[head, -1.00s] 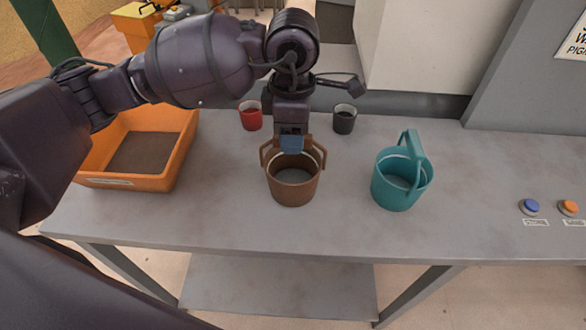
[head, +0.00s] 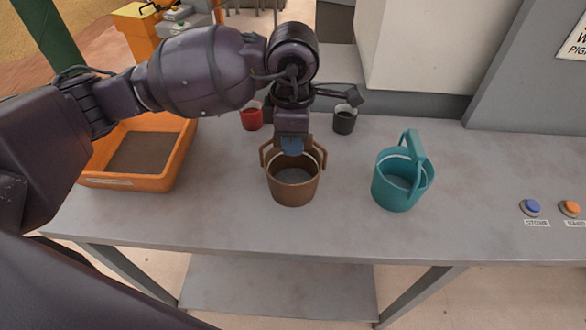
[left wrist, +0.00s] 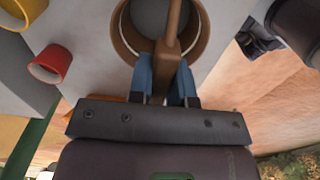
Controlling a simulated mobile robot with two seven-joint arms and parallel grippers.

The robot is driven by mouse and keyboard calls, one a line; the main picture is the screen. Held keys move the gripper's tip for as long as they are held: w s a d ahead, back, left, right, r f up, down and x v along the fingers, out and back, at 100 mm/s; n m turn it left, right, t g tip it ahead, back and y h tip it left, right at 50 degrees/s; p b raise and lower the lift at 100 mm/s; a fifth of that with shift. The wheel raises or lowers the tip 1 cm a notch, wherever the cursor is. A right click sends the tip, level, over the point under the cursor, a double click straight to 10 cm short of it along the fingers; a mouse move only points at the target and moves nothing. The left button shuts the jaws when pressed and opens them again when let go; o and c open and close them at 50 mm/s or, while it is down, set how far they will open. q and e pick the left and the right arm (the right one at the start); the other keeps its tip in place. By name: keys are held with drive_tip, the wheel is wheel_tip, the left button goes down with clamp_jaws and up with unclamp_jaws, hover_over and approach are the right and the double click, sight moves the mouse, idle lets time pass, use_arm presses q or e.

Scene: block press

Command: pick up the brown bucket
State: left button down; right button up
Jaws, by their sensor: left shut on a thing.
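The brown bucket (head: 293,188) stands upright on the grey table, with its handle raised over its top. My left gripper (head: 291,148) is above the bucket's far side. In the left wrist view its two blue fingers (left wrist: 166,78) are closed on the bucket's handle, with the round bucket (left wrist: 205,32) just beyond. The bucket's base appears to rest on the table. My right gripper is not in view.
A teal bucket (head: 401,183) stands to the right. An orange tray (head: 180,160) is at the left. A red cup (head: 251,119) and a dark cup (head: 344,122) stand behind. Blue (head: 531,206) and orange (head: 569,208) buttons are at the right. The table's front is clear.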

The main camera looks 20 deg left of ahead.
use_arm(q)
drive_tip(key=shift+r, duration=0.15)
wheel_tip(320, 180, up, 25)
drive_tip(key=p, duration=0.4)
idle(0.6)
